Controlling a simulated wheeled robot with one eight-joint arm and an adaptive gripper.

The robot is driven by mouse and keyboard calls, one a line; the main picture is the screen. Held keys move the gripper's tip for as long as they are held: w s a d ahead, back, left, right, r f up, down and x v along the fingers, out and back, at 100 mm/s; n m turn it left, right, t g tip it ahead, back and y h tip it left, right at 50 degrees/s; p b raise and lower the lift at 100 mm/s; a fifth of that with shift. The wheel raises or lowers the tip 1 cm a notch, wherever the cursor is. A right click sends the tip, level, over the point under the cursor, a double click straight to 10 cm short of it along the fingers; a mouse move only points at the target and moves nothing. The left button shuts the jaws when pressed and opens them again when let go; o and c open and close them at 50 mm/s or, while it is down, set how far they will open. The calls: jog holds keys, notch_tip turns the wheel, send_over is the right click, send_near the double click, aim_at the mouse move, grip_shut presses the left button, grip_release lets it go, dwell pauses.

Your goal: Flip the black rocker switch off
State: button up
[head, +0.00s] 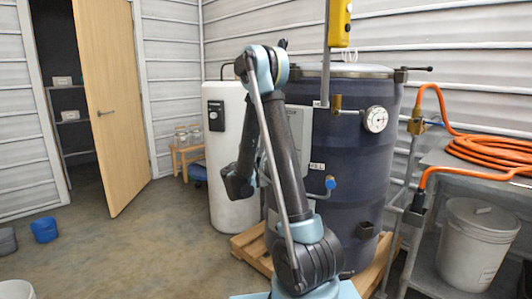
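No black rocker switch can be made out for certain. A grey panel (301,122) on the front of the dark blue drum (345,180) is partly hidden behind my arm. A black control unit (216,115) is on the white cylindrical tank (222,160). My arm stands in front of the drum, bent at the top, its far end hanging down. My gripper (238,186) looks dark and is in front of the white tank's right side; its fingers cannot be made out.
The drum stands on a wooden pallet (250,245). A pressure gauge (375,119) and a blue-handled valve (330,183) stick out from it. A grey bench (455,165) with an orange hose (490,150) is at right. The floor at left is mostly clear, before an open door (112,100).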

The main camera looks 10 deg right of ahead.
jog(key=o, duration=0.4)
jog(key=v, duration=1.2)
